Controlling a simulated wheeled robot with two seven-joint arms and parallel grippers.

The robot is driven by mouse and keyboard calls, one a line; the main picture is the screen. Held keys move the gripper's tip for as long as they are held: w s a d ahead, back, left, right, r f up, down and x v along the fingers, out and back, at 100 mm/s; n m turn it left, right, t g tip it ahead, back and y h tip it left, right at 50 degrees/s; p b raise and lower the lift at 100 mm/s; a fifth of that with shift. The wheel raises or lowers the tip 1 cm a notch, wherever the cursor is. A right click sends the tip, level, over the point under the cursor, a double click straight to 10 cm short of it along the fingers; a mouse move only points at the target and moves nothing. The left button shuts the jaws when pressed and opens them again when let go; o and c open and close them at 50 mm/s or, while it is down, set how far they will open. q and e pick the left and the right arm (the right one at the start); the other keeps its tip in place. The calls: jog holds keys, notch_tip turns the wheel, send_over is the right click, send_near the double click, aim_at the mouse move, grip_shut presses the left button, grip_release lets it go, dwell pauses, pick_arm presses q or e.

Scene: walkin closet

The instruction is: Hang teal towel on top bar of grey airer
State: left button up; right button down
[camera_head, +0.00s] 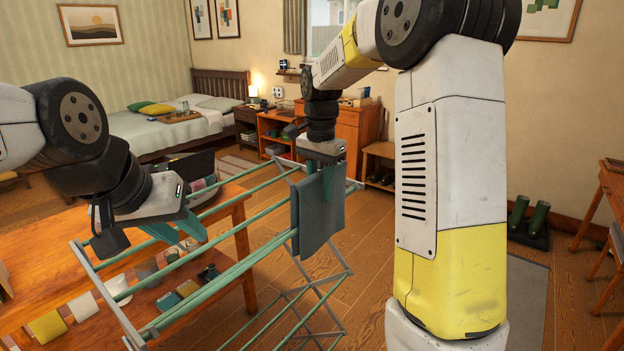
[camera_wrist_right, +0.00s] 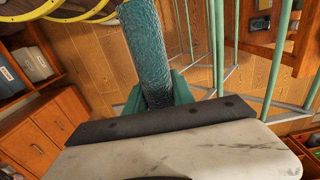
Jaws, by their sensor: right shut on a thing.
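The teal towel (camera_head: 318,212) hangs down from my right gripper (camera_head: 322,158), near the far right end of the airer in the head view. The right gripper is shut on its upper edge. The right wrist view shows the towel (camera_wrist_right: 148,55) as a narrow strip between the fingers (camera_wrist_right: 160,92), with airer bars to its right. I cannot tell if it touches a bar. The grey airer (camera_head: 105,295) has green bars and stands across the middle. My left gripper (camera_head: 178,232) is empty above the airer's left part, its fingers apart.
A wooden bench (camera_head: 40,245) with folded cloths on its lower shelf stands behind the airer at left. Green boots (camera_head: 528,220) stand at right. Wooden floor is open right of the airer.

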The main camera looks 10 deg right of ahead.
notch_tip(320, 180, down, 10)
dwell(1.0)
jog(key=shift+r, duration=0.1)
jog(key=c, duration=1)
grip_release()
